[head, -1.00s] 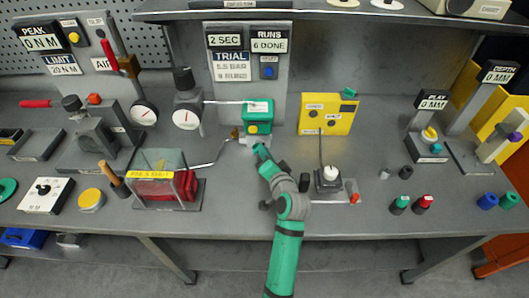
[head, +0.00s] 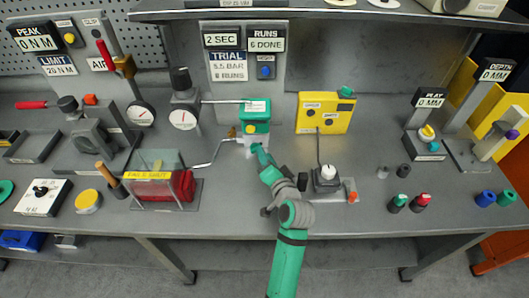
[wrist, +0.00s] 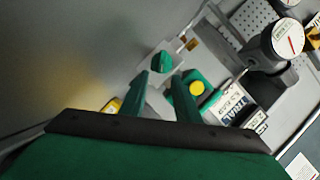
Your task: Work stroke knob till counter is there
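The counter sign (head: 266,44) on the back panel reads RUNS, 6 DONE. The trial sign (head: 229,67) to its left appears to read 5.5 BAR, 8 RUNS. The green actuator box (head: 256,113) has a yellow button and stands below the panel. A green knob (wrist: 161,62) on a pale block shows in the wrist view, just beyond my fingertips and between them. I cannot tell if the fingers touch it. My gripper (wrist: 161,77) is open; in the head view it (head: 258,150) is just in front of the box, hiding the knob.
A clear-walled guard (head: 159,190) with a red cylinder stands left of my arm, with a bent rod towards the actuator. A gauge (head: 183,119) stands behind it. A yellow box (head: 325,113) and a base with a white knob (head: 328,172) are on the right.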

